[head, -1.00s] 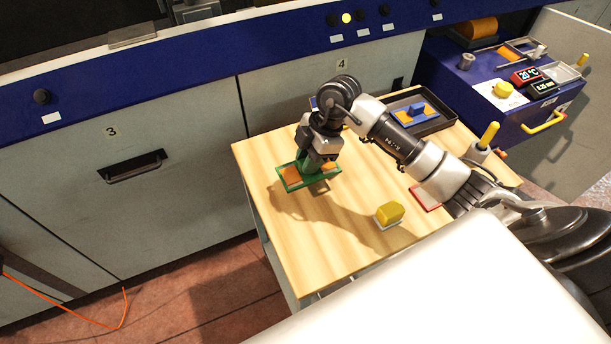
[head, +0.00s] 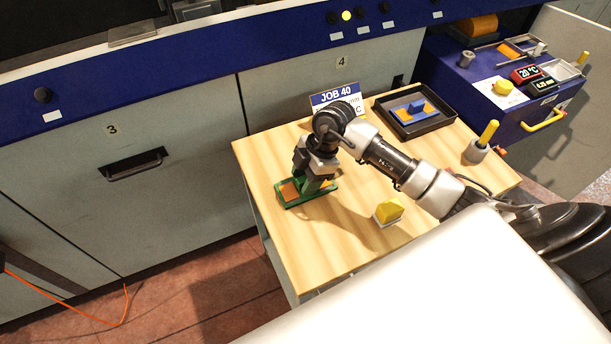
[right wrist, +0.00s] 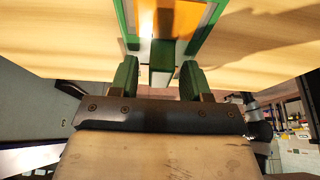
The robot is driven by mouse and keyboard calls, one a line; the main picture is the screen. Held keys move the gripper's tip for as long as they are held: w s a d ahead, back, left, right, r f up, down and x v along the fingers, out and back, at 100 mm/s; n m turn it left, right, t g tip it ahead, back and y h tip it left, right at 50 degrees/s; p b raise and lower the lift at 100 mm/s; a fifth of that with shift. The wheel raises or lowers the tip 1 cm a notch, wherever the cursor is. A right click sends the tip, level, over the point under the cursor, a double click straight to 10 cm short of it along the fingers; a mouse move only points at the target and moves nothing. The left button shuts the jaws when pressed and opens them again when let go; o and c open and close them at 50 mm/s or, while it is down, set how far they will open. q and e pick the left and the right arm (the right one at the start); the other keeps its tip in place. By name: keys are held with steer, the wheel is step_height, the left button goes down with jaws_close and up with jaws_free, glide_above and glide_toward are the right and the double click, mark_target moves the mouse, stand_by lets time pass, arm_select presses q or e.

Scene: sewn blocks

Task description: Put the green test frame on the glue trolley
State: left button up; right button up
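The green test frame (head: 291,197), a green rim around orange panels with a green upright handle, appears to lie flat on the wooden table top near its far left edge. It also shows in the right wrist view (right wrist: 205,28). My right gripper (head: 316,174) is low over the frame, pointing down. In the right wrist view its fingers (right wrist: 160,68) stand either side of the green handle, with gaps visible, so it looks open. My left gripper is not in view. No label names the glue trolley; a blue unit (head: 455,85) with a yellow handle stands at the right.
A yellow block (head: 389,209) sits on the table (head: 330,255) near its front. A black tray (head: 437,126) holds a blue-handled frame (head: 414,107). A JOB 40 sign (head: 338,95) stands behind my arm. A yellow-handled tool in a grey holder (head: 476,152) stands at the right.

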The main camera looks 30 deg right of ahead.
steer(key=v, duration=1.2)
stand_by(0.3)
